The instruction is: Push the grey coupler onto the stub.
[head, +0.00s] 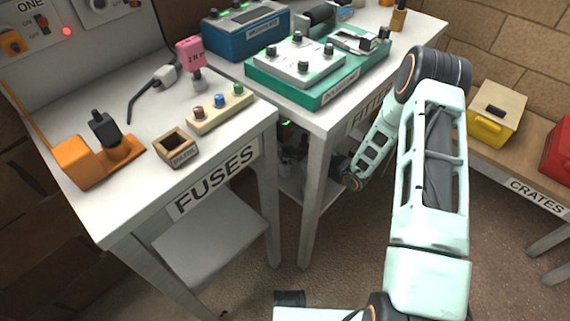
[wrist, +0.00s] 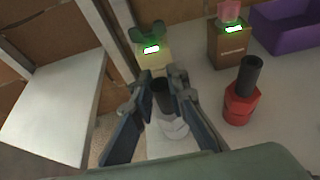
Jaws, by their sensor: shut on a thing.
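In the wrist view my gripper (wrist: 161,100) is shut on a short dark grey cylinder, which I take for the grey coupler (wrist: 162,90). A pale, rounded or faceted piece (wrist: 173,126) shows below it between the fingers; I cannot tell whether the two are joined. To the right stands a red fitting (wrist: 238,106) with an upright dark tube (wrist: 250,74), apart from my gripper. I cannot tell which piece is the stub. In the head view my gripper is mostly hidden behind my arm and the tables.
In the wrist view, a cream block (wrist: 154,56) and a brown box (wrist: 228,46), both with green displays, stand behind. A purple bin (wrist: 288,25) is far right; a white surface (wrist: 55,110) is left. The head view shows the FUSES table (head: 110,205).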

